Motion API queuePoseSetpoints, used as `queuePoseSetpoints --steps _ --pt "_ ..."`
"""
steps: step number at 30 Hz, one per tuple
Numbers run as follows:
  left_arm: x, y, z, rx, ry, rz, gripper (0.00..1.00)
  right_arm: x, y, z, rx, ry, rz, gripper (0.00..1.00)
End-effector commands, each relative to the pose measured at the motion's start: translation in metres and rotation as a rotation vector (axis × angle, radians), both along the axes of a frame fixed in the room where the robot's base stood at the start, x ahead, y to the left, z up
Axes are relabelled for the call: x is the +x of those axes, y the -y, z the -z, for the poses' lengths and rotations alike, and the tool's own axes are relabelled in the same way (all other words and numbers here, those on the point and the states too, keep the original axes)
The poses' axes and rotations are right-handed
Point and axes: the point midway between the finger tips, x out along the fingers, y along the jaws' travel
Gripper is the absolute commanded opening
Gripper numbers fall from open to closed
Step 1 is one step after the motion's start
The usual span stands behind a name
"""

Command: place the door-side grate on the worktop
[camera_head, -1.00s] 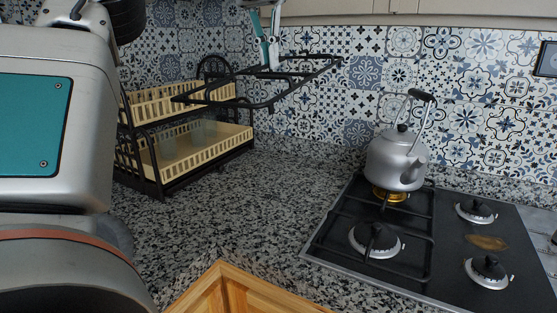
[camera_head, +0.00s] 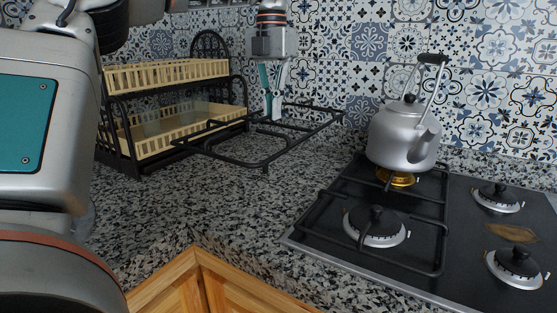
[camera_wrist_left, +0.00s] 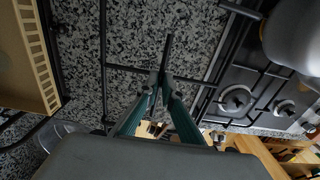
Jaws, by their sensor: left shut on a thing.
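The black wire grate (camera_head: 300,141) hangs roughly level low over the speckled worktop (camera_head: 190,205), between the dish rack and the hob. I cannot tell whether any part of it touches the worktop. My left gripper (camera_head: 272,115) points down and is shut on a bar of the grate at its far side. In the left wrist view the grate's bars (camera_wrist_left: 103,55) cross the worktop and the teal fingers (camera_wrist_left: 163,75) close on one bar. My right gripper is not in view.
A two-tier dish rack (camera_head: 175,75) stands at the left, close to the grate's left end. The hob (camera_head: 465,240) is at the right, with bare right-hand burners. A second grate (camera_head: 330,200) and a kettle (camera_head: 403,135) stand on its left side. Worktop in front of the grate is clear.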

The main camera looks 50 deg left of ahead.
Motion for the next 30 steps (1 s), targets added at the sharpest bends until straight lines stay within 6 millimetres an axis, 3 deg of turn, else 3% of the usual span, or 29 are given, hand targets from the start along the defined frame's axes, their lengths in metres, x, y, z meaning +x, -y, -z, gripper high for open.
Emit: queuePoseSetpoints --steps 3,9,17,25,30 --pt "0.001 0.001 0.027 -0.004 -0.001 0.002 0.0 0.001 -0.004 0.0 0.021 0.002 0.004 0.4" --pt "0.0 0.001 0.058 -0.001 0.006 0.002 0.0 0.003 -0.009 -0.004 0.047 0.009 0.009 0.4" --pt "0.0 0.0 0.07 0.0 0.009 -0.001 0.0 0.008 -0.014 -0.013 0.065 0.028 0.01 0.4" --pt "0.0 0.0 0.104 -0.001 0.003 0.001 0.0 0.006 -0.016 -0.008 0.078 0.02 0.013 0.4" --pt "0.0 0.001 0.11 0.001 0.008 0.0 0.0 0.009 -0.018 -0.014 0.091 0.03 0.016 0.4"
